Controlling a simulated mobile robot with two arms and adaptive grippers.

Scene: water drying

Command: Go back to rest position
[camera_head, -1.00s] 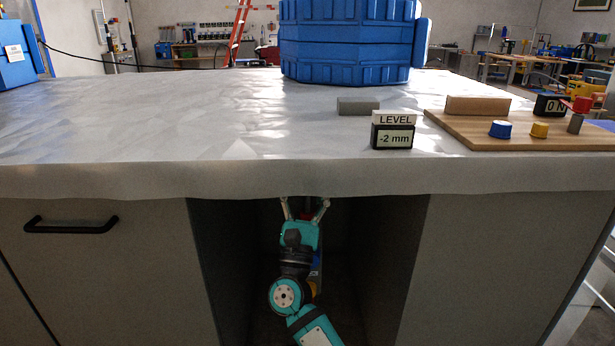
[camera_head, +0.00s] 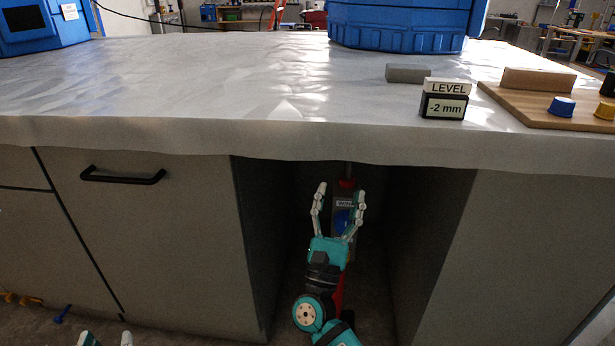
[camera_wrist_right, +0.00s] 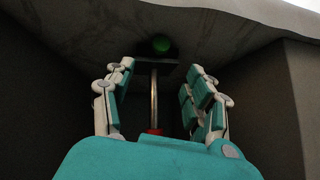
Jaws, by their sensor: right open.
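My right gripper (camera_head: 339,190) is in front of the dark recess under the counter, its two fingers spread apart and pointing up. In the right wrist view the right gripper (camera_wrist_right: 160,68) is open with nothing clasped. Between and beyond its fingers is a metal rod (camera_wrist_right: 153,100) with a green ball (camera_wrist_right: 161,44) near a dark plate above it. In the head view a grey and red device with a partly hidden label (camera_head: 345,203) stands in the recess behind the fingers. Only the fingertips of my left gripper (camera_head: 106,339) show at the bottom left, apart from each other.
The counter (camera_head: 200,90) overhangs the recess. A cabinet door with a black handle (camera_head: 123,177) is at left. On top are a grey block (camera_head: 408,73), a "LEVEL -2 mm" display (camera_head: 443,106), a wooden board (camera_head: 520,112) and a large blue container (camera_head: 395,32).

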